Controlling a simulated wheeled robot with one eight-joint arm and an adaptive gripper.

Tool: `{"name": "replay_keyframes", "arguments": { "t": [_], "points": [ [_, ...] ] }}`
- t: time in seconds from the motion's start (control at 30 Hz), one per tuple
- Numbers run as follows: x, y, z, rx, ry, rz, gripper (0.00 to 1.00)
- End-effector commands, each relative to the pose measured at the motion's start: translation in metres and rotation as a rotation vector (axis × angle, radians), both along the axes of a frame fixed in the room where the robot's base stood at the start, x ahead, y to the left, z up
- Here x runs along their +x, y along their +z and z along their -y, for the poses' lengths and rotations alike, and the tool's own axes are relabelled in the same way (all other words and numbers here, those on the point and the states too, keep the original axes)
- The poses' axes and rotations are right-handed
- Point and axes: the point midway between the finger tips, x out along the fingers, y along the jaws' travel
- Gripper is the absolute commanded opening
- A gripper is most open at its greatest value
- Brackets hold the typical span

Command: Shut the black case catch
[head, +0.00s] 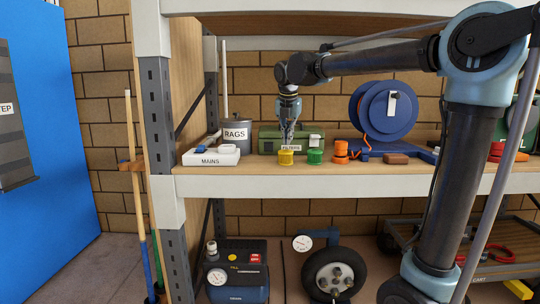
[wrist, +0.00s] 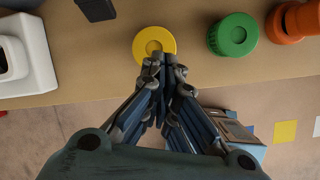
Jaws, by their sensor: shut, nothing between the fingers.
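A green case (head: 309,136) with a FILTERS label stands on the shelf. The small dark part (head: 268,147) low on its left front may be the black catch; its position is too small to tell. In the wrist view a dark flat piece (wrist: 96,9) shows at the top edge, left of the yellow cap; I cannot tell whether it is that catch. My gripper (head: 287,143) points down in front of the case and hides part of it. It is shut and empty. In the wrist view its fingertips (wrist: 163,58) overlap the yellow cap's lower edge.
The yellow cap (head: 286,157), green cap (head: 315,157) and orange cap (head: 341,152) line the shelf front. The white MAINS box (head: 211,158) and grey RAGS tin (head: 237,133) stand left. A blue reel (head: 376,112) stands right. The upper shelf (head: 330,25) is overhead.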

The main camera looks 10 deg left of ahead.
Motion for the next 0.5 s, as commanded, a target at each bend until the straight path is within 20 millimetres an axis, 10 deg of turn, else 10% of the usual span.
{"name": "replay_keyframes", "arguments": {
  "t": [0.2,0.5],
  "points": [
    [0.003,0.013,-0.063,-0.082,0.280,0.034,0.00],
    [0.004,0.016,-0.075,-0.101,0.343,0.044,0.00]
  ]
}}
